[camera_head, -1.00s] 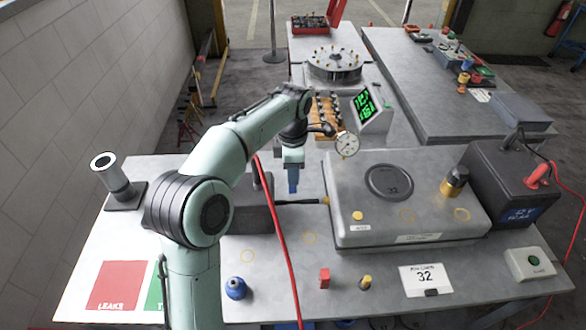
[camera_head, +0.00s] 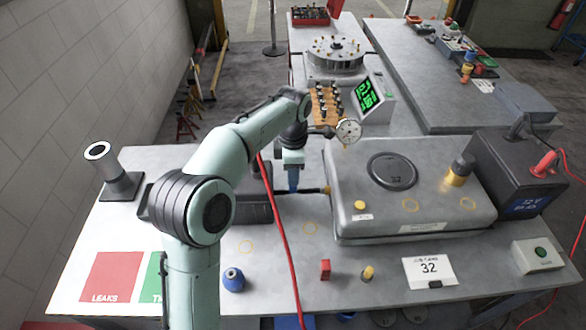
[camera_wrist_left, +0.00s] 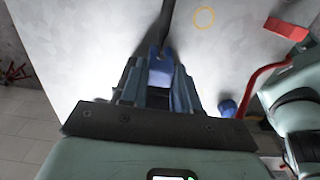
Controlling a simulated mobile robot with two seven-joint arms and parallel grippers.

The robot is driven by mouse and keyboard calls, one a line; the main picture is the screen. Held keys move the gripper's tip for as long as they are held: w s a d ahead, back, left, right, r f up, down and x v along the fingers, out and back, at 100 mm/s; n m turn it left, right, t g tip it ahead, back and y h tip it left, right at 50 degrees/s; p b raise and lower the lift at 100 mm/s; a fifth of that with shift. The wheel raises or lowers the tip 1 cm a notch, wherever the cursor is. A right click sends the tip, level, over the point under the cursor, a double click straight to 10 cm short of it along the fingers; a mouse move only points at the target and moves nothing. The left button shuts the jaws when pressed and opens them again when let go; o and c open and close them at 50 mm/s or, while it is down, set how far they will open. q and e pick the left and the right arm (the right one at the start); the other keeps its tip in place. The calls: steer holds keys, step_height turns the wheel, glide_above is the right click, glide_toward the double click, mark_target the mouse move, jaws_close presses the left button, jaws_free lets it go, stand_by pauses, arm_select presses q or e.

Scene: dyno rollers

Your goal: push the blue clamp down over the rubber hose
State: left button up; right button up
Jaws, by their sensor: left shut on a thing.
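The blue clamp (camera_head: 293,182) is held at the tips of my left gripper (camera_head: 293,174), which points down over the table. In the left wrist view the clamp (camera_wrist_left: 160,68) sits between the two fingers (camera_wrist_left: 157,88) of the left gripper. The black rubber hose (camera_head: 312,191) runs between the dark grey block and the large grey case. The clamp's lower end meets the hose in the head view. In the left wrist view the hose (camera_wrist_left: 165,25) passes beyond the clamp. Whether the clamp is around it is hidden. My right gripper is out of view.
The grey case (camera_head: 350,180) stands right of the clamp, the dark grey block (camera_head: 252,208) left. A red cable (camera_head: 277,225) crosses in front. A blue knob (camera_head: 234,280), a red block (camera_head: 325,269) and a yellow-topped peg (camera_head: 367,273) stand near the front edge.

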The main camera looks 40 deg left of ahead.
arm_select(q)
steer(key=shift+f+b, duration=0.6)
steer(key=shift+f, duration=0.9)
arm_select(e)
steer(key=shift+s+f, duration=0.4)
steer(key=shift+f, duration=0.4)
arm_select(q)
steer(key=shift+f, duration=0.25)
steer(key=o, duration=1)
step_height(320, 180, up, 13)
steer(key=p, duration=0.3)
steer(key=shift+r, duration=0.2)
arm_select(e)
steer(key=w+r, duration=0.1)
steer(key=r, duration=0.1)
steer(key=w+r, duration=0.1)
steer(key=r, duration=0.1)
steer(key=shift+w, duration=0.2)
arm_select(q)
steer(key=shift+f, duration=0.1)
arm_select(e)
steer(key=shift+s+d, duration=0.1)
